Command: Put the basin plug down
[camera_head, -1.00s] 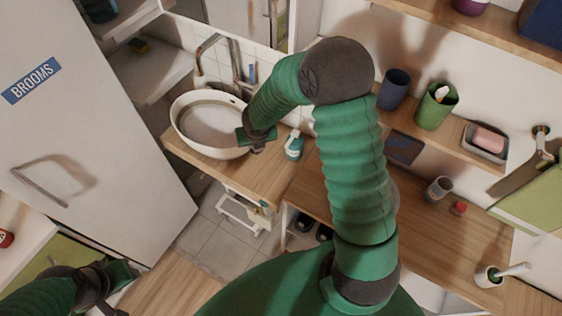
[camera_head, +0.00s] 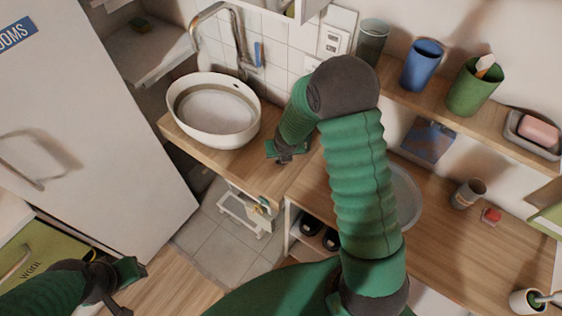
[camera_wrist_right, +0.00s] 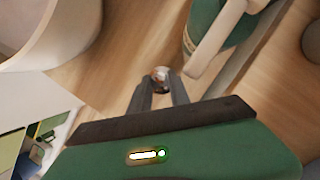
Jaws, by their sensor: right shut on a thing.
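The basin plug (camera_wrist_right: 161,76) is a small, round, shiny metal piece between the fingertips of my right gripper in the right wrist view. My right gripper (camera_wrist_right: 160,84) is shut on it, over the wooden counter (camera_wrist_right: 112,70). Whether the plug touches the wood, I cannot tell. In the head view, my right gripper (camera_head: 281,160) is right of the white basin (camera_head: 222,138), and the plug is too small to make out there. My left gripper (camera_head: 136,290) is at the lower left, open and empty, away from the counter.
A teal bottle with a white pump (camera_wrist_right: 218,22) stands close beside the right gripper. A tap (camera_head: 222,12) rises behind the basin. A shelf with a blue cup (camera_head: 422,66) and a green cup (camera_head: 473,88) runs along the right wall. The counter's front strip (camera_head: 222,165) is bare.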

